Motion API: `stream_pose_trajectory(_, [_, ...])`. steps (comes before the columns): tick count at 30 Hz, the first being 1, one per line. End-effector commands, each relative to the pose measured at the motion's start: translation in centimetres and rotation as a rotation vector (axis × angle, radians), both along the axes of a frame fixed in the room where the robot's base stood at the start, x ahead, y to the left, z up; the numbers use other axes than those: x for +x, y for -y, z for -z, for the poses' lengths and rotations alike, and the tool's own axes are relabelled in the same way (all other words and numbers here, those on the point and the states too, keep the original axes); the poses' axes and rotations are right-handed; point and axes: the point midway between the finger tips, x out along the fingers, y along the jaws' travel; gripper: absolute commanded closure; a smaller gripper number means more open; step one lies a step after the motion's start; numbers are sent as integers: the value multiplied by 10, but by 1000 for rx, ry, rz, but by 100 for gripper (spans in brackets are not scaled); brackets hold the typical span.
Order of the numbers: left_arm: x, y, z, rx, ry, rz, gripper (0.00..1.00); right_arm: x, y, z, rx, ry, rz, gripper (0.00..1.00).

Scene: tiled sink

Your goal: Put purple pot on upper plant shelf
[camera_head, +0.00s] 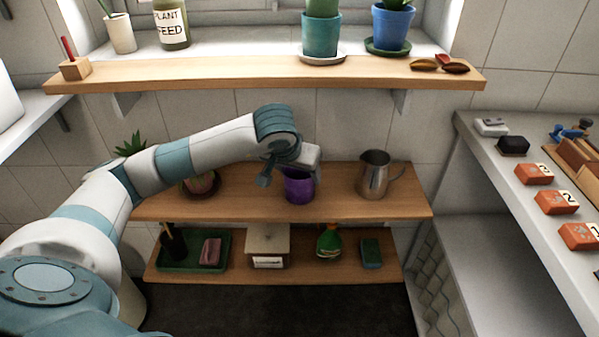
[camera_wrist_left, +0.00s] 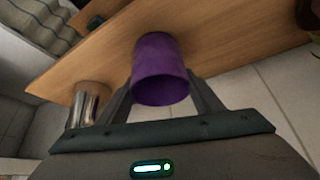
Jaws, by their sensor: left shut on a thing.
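The purple pot (camera_head: 300,190) is at the middle wooden shelf (camera_head: 240,205), between a plant pot and a metal pitcher. My left gripper (camera_head: 302,174) reaches over that shelf and is shut on the pot near its rim. In the left wrist view the purple pot (camera_wrist_left: 160,72) sits between the two fingers with its opening toward the camera. I cannot tell whether its base touches the shelf. The upper wooden shelf (camera_head: 240,72) runs below the window. My right gripper is not in view.
The upper shelf holds a wooden block (camera_head: 74,69) at left and small dark and yellow items (camera_head: 440,66) at right. A teal pot (camera_head: 321,36) and a blue pot (camera_head: 391,32) stand behind it. The metal pitcher (camera_head: 374,175) stands right of the purple pot. The upper shelf's middle is bare.

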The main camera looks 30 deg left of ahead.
Motion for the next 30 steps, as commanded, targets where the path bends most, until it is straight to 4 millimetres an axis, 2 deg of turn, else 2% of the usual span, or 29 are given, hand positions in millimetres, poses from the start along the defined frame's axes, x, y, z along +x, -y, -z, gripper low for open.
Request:
stream_pose_trajectory(2, [0, 0, 1, 0, 1, 0, 76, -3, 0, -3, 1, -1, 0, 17])
stream_pose_trajectory(3, [0, 0, 0, 0, 0, 0, 30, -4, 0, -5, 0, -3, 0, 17])
stream_pose_trajectory(4, [0, 0, 0, 0, 0, 0, 23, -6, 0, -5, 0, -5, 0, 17])
stream_pose_trajectory(5, [0, 0, 0, 0, 0, 0, 21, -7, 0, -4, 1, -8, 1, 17])
stream_pose_trajectory(21, [0, 0, -3, 0, 0, 0, 21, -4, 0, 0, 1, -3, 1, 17])
stream_pose_trajectory(24, [-6, 1, -14, 0, 2, 0, 21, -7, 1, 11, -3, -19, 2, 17])
stream_pose_trajectory(30, [-22, 4, -45, 0, 4, 1, 21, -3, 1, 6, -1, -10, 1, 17])
